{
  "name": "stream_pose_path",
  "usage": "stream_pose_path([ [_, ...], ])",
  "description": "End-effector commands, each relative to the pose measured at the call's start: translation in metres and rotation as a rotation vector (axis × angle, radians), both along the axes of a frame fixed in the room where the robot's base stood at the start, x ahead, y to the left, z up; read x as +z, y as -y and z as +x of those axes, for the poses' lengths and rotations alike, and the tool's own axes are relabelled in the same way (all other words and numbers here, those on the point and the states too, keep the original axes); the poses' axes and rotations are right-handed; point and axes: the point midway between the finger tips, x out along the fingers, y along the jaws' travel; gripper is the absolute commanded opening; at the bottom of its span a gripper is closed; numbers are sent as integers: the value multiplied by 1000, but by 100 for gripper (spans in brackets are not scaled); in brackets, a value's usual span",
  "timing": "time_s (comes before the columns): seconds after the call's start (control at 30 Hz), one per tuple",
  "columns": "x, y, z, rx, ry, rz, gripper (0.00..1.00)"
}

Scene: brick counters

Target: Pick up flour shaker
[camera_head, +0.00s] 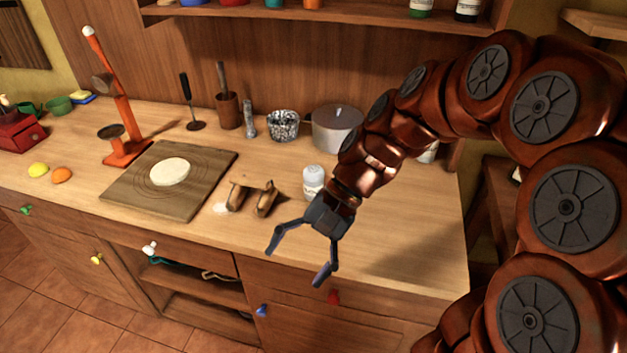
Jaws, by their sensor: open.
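A small white container with a pale top, which looks like the flour shaker (313,181), stands upright on the wooden counter (410,230). It is just behind and left of my gripper's wrist, and its lower right side is close to or partly covered by my arm. My gripper (295,264) is open and empty. Its two fingers are spread and point down toward the counter's front edge, in front of the container and apart from it.
Brown scoop-like items (240,192) lie left of the container. A board (203,165) with flat dough (170,171) is farther left. A grey pot (337,130) and a speckled bowl (283,125) stand behind. The counter's right front is clear.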

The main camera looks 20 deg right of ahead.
Motion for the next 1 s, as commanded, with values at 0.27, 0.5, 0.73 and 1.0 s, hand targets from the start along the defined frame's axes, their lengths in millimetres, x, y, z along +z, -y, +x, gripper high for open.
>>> stream_pose_path([
  [0.27, 16, 1, 74, -253, -168, 221, 86],
  [0.5, 20, 29, 142, -483, -310, 408, 86],
  [0.73, 12, 81, 205, -711, -444, 588, 86],
  [1.0, -11, 153, 254, -934, -568, 763, 86],
])
